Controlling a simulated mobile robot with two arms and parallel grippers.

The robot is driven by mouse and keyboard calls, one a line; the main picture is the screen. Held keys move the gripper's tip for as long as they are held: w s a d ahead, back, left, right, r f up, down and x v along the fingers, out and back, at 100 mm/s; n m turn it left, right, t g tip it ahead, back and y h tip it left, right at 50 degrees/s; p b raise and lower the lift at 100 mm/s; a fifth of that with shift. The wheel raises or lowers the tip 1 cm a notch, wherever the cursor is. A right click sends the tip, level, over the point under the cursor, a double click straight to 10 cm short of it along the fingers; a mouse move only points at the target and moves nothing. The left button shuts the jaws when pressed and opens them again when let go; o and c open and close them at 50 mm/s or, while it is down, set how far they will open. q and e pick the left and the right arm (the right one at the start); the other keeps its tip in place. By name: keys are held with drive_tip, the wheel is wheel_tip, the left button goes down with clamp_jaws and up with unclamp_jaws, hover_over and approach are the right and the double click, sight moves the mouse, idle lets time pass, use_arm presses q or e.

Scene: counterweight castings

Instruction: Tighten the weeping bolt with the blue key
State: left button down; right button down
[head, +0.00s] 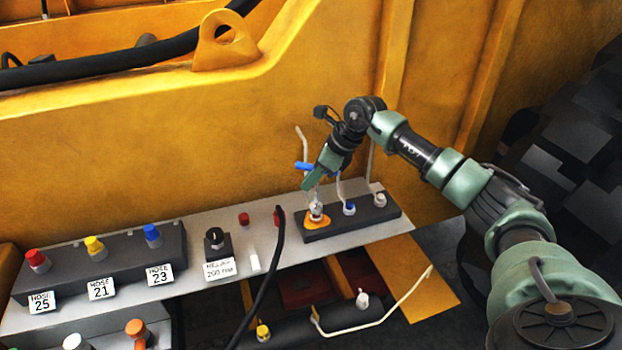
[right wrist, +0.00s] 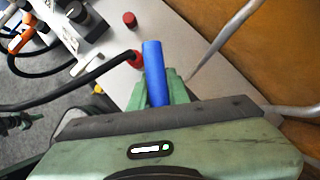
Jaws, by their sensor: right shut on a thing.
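My right gripper (head: 312,181) is shut on the blue key (head: 304,166), whose blue handle sticks out to the left of the fingers. In the right wrist view the blue handle (right wrist: 154,70) stands between the green fingers. The gripper is directly above the left bolt (head: 316,209) on the dark block, which sits in an orange stain (head: 317,223). A thin grey shaft shows between the fingers and this bolt; I cannot tell whether it is seated on it. My left gripper is not in view.
The dark block (head: 345,226) also bears a blue-marked bolt (head: 349,208) and a pale one (head: 380,200), with pale pipes rising behind. A black hose (head: 272,272) crosses the grey shelf (head: 195,287). The yellow machine wall (head: 260,150) stands close behind.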

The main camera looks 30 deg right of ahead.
drive_tip(key=shift+f+b, duration=0.65)
drive_tip(key=shift+f, duration=0.15)
idle(0.4)
drive_tip(key=shift+d+m+h, duration=0.1)
drive_tip(key=shift+m+h, duration=0.2)
drive_tip(key=shift+m, duration=0.2)
drive_tip(key=shift+w+m+t+h+p, duration=0.1)
drive_tip(key=shift+m+t+h+p, duration=0.35)
drive_tip(key=shift+m, duration=0.65)
drive_tip(key=shift+d+m+h, duration=0.15)
drive_tip(key=shift+m+h, duration=0.1)
drive_tip(key=shift+m, duration=0.35)
drive_tip(key=shift+m+t+h, duration=0.25)
drive_tip(key=shift+m+h, duration=0.25)
drive_tip(key=shift+m, duration=0.3)
drive_tip(key=shift+d+m+h+b, duration=0.2)
drive_tip(key=shift+m+h, duration=0.15)
drive_tip(key=shift+m, duration=0.35)
drive_tip(key=shift+d+m+h+b, duration=0.15)
drive_tip(key=shift+m+h, duration=0.2)
drive_tip(key=shift+m, duration=0.35)
drive_tip(key=shift+a, duration=0.1)
